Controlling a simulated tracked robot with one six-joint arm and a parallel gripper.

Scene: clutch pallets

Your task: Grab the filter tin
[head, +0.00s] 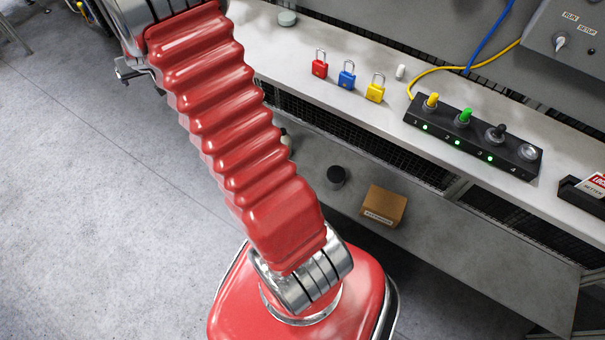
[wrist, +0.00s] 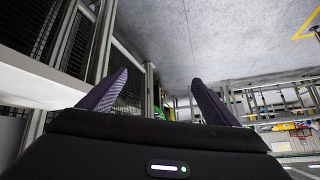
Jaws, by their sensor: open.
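My gripper (wrist: 159,77) is open in the wrist view, its two dark fingers spread apart with nothing held between them. It is hidden in the head view, where my red arm covers the middle. No label shows which thing is the filter tin. A short round grey-green tin (head: 287,18) stands on the back of the bench top in the head view. A dark cylinder (head: 336,176) stands on the lower shelf, right of my arm. A small pale greenish object (head: 286,140) is partly hidden by my arm. Small green patches show beyond my fingers in the wrist view.
The bench top (head: 360,98) holds red (head: 319,69), blue (head: 346,79) and yellow (head: 375,92) padlocks and a black switch box (head: 472,137). A cardboard box (head: 383,207) sits on the lower shelf (head: 470,255). Open floor (head: 90,190) lies left.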

